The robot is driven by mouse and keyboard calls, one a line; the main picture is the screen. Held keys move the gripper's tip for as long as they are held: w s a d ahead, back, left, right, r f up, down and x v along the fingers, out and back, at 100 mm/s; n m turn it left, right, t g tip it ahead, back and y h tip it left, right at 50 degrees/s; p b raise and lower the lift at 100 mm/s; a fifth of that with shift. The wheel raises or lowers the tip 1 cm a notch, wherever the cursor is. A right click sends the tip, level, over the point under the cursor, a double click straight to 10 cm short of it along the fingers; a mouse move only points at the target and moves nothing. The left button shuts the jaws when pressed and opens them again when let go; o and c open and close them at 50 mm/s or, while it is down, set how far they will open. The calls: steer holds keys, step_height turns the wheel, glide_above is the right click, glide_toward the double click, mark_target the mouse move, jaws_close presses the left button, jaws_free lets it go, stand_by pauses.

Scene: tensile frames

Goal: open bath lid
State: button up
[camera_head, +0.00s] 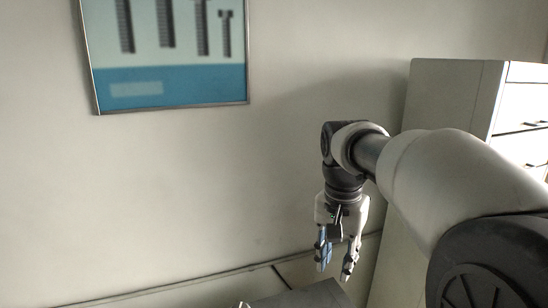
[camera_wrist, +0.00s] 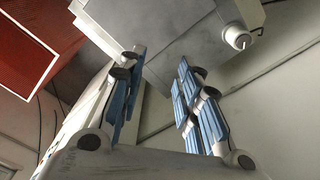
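My gripper (camera_head: 337,266) hangs pointing down in front of the wall in the head view, its two fingers apart. In the wrist view my gripper (camera_wrist: 160,62) shows two blue-padded fingers spread with nothing between them. Past the fingertips is a grey box-like body (camera_wrist: 210,50) with a small white knob or fitting (camera_wrist: 236,38) on its side. It may be the bath, but I cannot tell, and no lid can be made out for sure. In the head view only a piece of a grey object (camera_head: 308,294) shows at the bottom edge, below the gripper.
A pale cabinet with drawers (camera_head: 520,108) stands at the right, behind my arm. A framed poster (camera_head: 165,50) hangs on the wall. A thin rail or trunking (camera_head: 190,283) runs low along the wall. A red panel (camera_wrist: 38,48) shows at the wrist view's upper left.

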steer(key=s+f+n+t+b, duration=0.2)
steer(key=s+f+b, duration=0.3)
steer(key=s+f, duration=0.3)
steer(key=s+d+f+n+t+b, duration=0.1)
steer(key=s+f+n+b, duration=0.3)
steer(key=s+f, duration=0.4)
steer(key=s+t+b, duration=0.1)
steer(key=s, duration=0.6)
steer(key=shift+s+d+f+n, duration=0.2)
steer(key=shift+s+d+n, duration=0.1)
steer(key=shift+s+n, duration=0.1)
steer(key=shift+w, duration=0.1)
